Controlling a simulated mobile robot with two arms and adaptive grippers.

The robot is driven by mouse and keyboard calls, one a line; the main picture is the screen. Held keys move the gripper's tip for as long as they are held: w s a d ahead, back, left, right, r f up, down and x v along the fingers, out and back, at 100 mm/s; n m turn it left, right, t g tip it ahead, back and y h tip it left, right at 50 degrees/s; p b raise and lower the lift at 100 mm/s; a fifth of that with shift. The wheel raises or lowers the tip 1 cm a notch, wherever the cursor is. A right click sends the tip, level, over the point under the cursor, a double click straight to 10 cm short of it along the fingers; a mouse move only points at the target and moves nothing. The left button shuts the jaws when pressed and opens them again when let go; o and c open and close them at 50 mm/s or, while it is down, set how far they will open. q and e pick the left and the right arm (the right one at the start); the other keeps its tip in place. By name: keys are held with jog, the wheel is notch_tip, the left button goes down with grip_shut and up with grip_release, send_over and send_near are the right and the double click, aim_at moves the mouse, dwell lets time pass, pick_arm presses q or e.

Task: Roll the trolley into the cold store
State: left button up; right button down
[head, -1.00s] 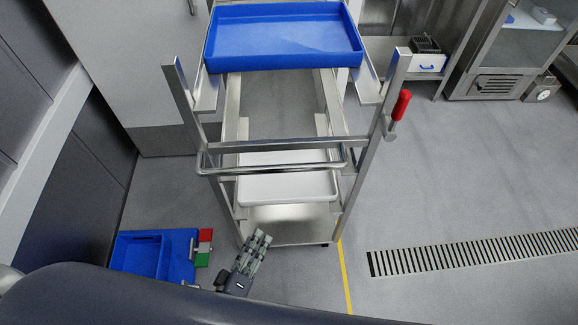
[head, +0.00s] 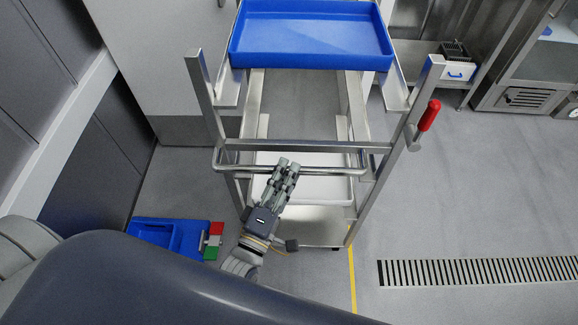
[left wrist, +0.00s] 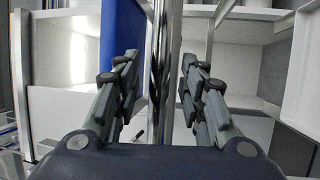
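The steel trolley (head: 436,68) stands upright ahead of me. A blue tray (head: 310,48) is on top and a white tray (head: 325,190) lower down. Its push bar (head: 335,171) crosses the near side, and a red-handled lever (head: 429,115) is on the right post. My left gripper (head: 286,167) is at the left half of the push bar. In the left wrist view, the bar (left wrist: 159,70) runs between the two fingers of this gripper (left wrist: 160,78), with gaps on both sides. The fingers are open. My right gripper is out of view. I cannot identify the cold store.
A blue bin (head: 165,236) with a red, white and green piece (head: 214,240) lies on the floor left. A drain grate (head: 480,272) and yellow line (head: 351,270) mark the floor. Dark panels (head: 100,140) stand left and a steel bench (head: 470,60) back right. The right floor is clear.

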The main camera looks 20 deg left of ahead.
pick_arm(q)
jog(key=shift+x, duration=0.85)
jog(key=shift+c, duration=0.3)
grip_shut()
